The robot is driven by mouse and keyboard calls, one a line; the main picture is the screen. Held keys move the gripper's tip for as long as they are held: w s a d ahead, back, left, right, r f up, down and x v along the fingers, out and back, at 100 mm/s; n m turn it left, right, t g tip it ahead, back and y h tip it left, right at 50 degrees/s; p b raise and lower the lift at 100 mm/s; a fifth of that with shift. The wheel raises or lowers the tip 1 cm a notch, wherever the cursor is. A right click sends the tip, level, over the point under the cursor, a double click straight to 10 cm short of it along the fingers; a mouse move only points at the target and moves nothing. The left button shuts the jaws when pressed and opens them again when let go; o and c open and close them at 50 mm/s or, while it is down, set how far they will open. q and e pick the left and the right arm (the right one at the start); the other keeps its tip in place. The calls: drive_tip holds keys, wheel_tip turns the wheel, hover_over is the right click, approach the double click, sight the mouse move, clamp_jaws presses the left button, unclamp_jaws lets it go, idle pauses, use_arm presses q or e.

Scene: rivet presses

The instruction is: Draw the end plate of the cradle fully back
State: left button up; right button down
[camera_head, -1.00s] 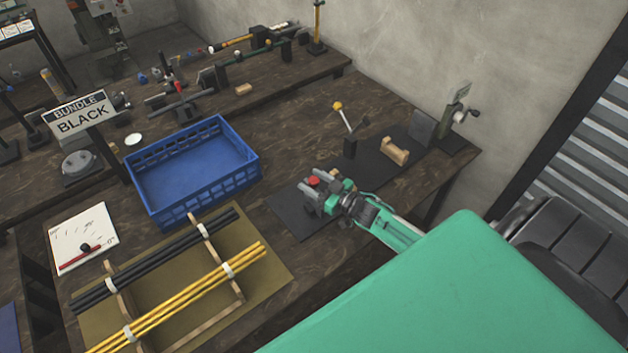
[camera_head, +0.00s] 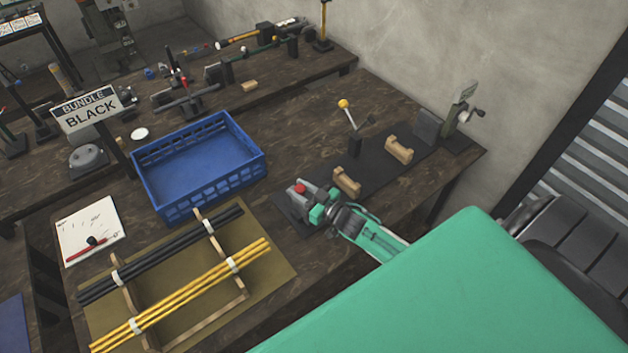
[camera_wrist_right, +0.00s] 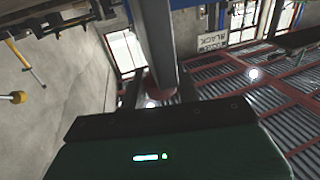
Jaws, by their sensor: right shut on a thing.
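The cradle stands on a dark mat (camera_head: 378,169) along the right bench. Two wooden cradle blocks, one nearer (camera_head: 347,182) and one farther (camera_head: 398,150), show on it. The grey end plate (camera_head: 306,187) with a red knob (camera_head: 299,189) is at the mat's near left end, apart from the near block. My right gripper (camera_head: 304,196) is shut at the red knob and partly covers the plate. In the right wrist view a red piece (camera_wrist_right: 160,83) shows between the dark fingers, below a grey bar (camera_wrist_right: 157,35). My left gripper is not in view.
A yellow-knobbed lever (camera_head: 348,118) stands beside the blocks, with a crank device (camera_head: 463,112) at the far end. A blue crate (camera_head: 190,195) is left of the mat. Yellow rods (camera_head: 190,292) and black rods (camera_head: 155,258) lie on a wooden rack in front.

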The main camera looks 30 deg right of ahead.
drive_tip(key=shift+s+a, duration=0.1)
drive_tip(key=shift+a, duration=0.6)
drive_tip(key=c, duration=1.5)
unclamp_jaws()
drive_tip(key=o, duration=0.4)
drive_tip(key=shift+a, duration=0.15)
drive_tip(key=shift+o, duration=0.2)
drive_tip(key=shift+s+d+f, duration=0.1)
drive_tip(key=shift+s+d, duration=0.15)
drive_tip(key=shift+d, duration=0.05)
drive_tip(key=b+v, duration=0.4)
drive_tip(key=v, duration=0.9)
